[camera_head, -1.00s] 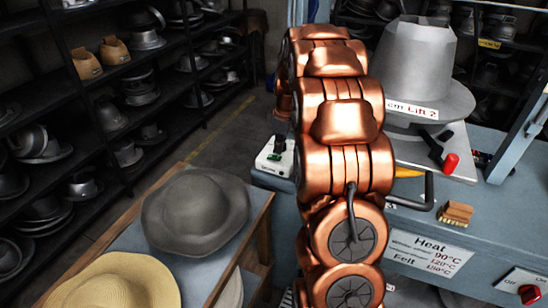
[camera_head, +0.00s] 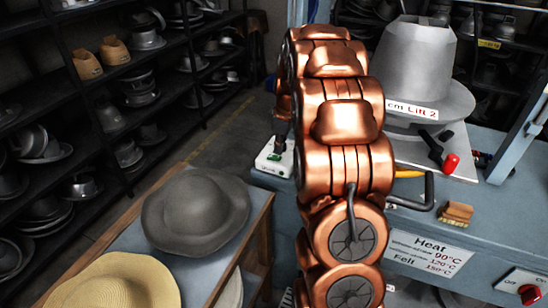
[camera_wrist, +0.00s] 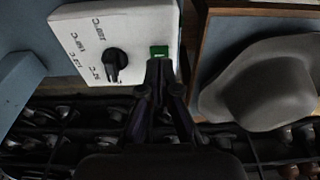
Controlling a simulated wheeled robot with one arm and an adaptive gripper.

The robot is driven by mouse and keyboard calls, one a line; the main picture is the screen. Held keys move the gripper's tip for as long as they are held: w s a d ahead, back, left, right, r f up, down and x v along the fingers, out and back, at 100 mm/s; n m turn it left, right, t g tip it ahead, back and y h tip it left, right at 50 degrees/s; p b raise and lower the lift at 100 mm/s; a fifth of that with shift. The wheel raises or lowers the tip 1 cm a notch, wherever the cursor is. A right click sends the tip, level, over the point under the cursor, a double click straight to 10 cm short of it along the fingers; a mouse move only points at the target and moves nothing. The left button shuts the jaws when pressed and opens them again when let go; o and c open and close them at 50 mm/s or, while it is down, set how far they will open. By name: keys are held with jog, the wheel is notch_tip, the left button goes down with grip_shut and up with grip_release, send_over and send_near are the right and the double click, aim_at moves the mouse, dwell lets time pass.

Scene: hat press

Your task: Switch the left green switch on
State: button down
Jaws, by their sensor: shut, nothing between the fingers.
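A green switch (camera_wrist: 159,51) sits near the edge of a white control panel (camera_wrist: 110,25) in the wrist view. A black rotary knob (camera_wrist: 115,60) is to its left. My gripper (camera_wrist: 159,66) is shut and empty, its fingertips right at the lower edge of the green switch. I cannot tell whether they touch it. In the head view the white panel (camera_head: 268,163) shows small, left of my copper arm, with a bit of green (camera_head: 274,157) on it. My arm hides part of the panel, and the switch's on or off position is not clear.
A grey hat (camera_head: 196,212) and a straw hat (camera_head: 115,285) lie on a table to the left. Dark shelves fill the back left.

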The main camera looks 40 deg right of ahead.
aim_at(279, 158)
jog(key=shift+f+b, duration=0.6)
jog(key=shift+f, duration=0.55)
dwell(0.8)
jog(key=shift+r, duration=0.15)
jog(key=shift+r+p, duration=0.3)
jog(key=shift+r, duration=3.1)
jog(key=shift+a, duration=0.1)
jog(key=s+a+r+m+g+p, duration=0.2)
jog(key=s+a+r+m, duration=0.15)
jog(key=s+a, duration=1.15)
jog(key=s+a+m, duration=0.1)
jog(key=s+a, duration=0.4)
jog(key=s, duration=0.4)
jog(key=s+a+f+m+g+p, duration=0.1)
jog(key=s+a, duration=0.4)
jog(key=s, duration=0.5)
jog(key=shift+a+f+h, duration=0.25)
jog(key=shift+a+h, duration=0.15)
